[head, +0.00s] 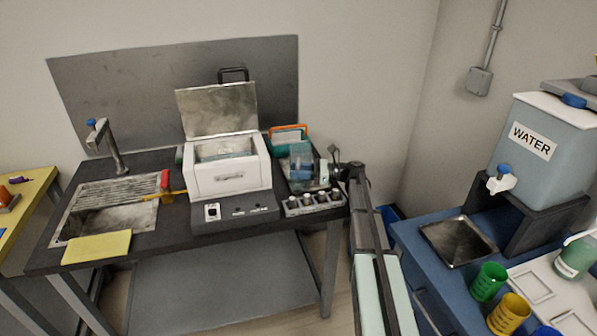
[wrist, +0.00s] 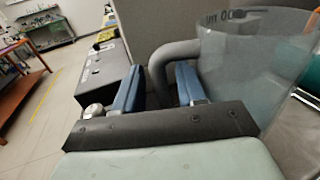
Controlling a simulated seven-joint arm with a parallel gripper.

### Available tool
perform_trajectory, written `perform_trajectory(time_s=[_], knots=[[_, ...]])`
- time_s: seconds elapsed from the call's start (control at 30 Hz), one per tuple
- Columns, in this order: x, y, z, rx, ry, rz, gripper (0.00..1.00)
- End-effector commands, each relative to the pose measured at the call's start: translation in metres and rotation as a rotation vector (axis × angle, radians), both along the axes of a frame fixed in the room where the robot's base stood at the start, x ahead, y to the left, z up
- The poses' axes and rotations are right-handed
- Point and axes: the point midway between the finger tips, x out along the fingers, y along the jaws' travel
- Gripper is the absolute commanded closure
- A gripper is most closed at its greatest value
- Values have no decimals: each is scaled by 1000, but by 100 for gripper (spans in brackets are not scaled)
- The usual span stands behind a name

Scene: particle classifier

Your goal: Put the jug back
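The clear bluish jug (head: 301,160) is upright at the right end of the dark bench, just right of the white machine (head: 229,178). In the wrist view the jug (wrist: 255,70) fills the right side, with dark markings near its rim. My gripper (head: 326,172) reaches it from the right. Whether the jug's base touches the surface below is hard to tell.
The machine's lid is raised. A rack of small jars (head: 314,203) stands in front of the jug, and an orange-rimmed green container (head: 287,132) behind it. A sink (head: 110,210) is at left. The blue counter at right holds a water tank (head: 540,150) and cups.

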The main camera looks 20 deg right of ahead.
Motion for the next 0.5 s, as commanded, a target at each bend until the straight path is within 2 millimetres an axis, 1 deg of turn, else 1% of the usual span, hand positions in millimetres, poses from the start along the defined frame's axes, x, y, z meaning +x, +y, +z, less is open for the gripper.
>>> perform_trajectory(time_s=[0.07, 0.37, 0.5], knots=[[0, 0, 0, 0, 0, 0, 53], [0, 0, 3, 0, -1, 0, 53], [-4, -14, 3, 0, -1, -2, 53]])
